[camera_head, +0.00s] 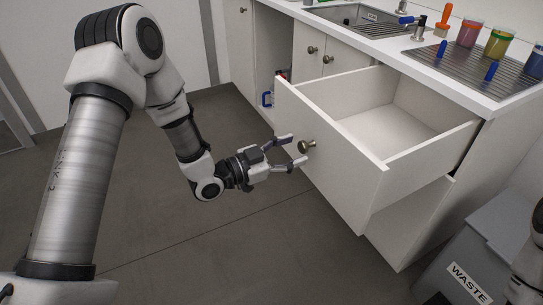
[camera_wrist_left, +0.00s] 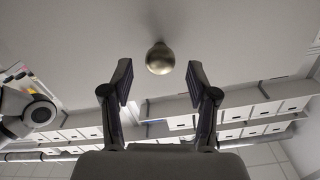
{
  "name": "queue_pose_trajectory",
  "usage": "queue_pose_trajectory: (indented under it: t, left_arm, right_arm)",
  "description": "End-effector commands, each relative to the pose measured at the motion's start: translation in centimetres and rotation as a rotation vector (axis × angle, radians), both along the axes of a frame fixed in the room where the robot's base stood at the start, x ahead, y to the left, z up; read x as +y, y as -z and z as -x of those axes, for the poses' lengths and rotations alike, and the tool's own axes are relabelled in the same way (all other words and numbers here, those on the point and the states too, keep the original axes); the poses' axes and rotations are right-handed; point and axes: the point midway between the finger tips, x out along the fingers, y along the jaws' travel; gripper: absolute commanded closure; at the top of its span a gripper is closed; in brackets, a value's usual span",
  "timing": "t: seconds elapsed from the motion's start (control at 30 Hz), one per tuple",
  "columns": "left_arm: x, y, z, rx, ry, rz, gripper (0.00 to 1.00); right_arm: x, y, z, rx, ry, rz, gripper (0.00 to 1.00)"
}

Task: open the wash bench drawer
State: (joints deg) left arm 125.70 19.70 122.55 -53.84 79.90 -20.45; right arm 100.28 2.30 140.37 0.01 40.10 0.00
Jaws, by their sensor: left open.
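The wash bench drawer (camera_head: 325,166) stands pulled well out of the white bench, and its inside looks empty. Its round brass knob (camera_head: 306,146) is on the front panel. My left gripper (camera_head: 297,152) is at the knob, with its fingers spread. In the left wrist view the knob (camera_wrist_left: 160,59) shows just beyond and between the open fingertips (camera_wrist_left: 159,80), with clear gaps on both sides. The fingers do not appear to touch it. My right gripper is not in view; only a bit of that arm shows at the lower right edge.
A grey waste bin (camera_head: 490,240) stands below right of the drawer. The floor (camera_head: 220,250) left of the drawer is clear.

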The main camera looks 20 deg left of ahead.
Motion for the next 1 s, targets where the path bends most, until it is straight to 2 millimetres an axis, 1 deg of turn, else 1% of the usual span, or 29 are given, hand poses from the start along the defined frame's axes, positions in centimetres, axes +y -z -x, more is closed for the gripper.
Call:
queue_pose_trajectory:
  t: [0.03, 0.2, 0.3, 0.4, 0.53, 0.93, 1.0]
  left_arm:
    - [1.1, -0.1, 1.0, 0.002, -0.009, 0.007, 0.41]
    - [3.5, -0.2, 4.2, -0.002, -0.007, 0.008, 0.41]
    - [4.4, -0.1, 5.4, 0.0, -0.005, 0.005, 0.41]
    - [4.9, -0.1, 6.1, -0.001, -0.003, 0.003, 0.41]
    - [5.1, -0.1, 6.5, -0.002, 0.0, 0.001, 0.41]
    - [5.1, 0.0, 6.5, -0.001, 0.0, 0.0, 0.41]
    - [5.1, 0.4, 6.6, 0.009, 0.0, -0.001, 0.41]
  right_arm:
    - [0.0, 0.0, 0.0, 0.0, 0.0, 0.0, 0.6]
    - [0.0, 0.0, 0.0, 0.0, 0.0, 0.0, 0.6]
    - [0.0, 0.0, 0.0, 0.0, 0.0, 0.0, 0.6]
    - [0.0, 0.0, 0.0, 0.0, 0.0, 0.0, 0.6]
    - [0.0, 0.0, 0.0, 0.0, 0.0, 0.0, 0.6]
    - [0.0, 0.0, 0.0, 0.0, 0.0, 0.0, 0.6]
    - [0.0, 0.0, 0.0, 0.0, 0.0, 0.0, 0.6]
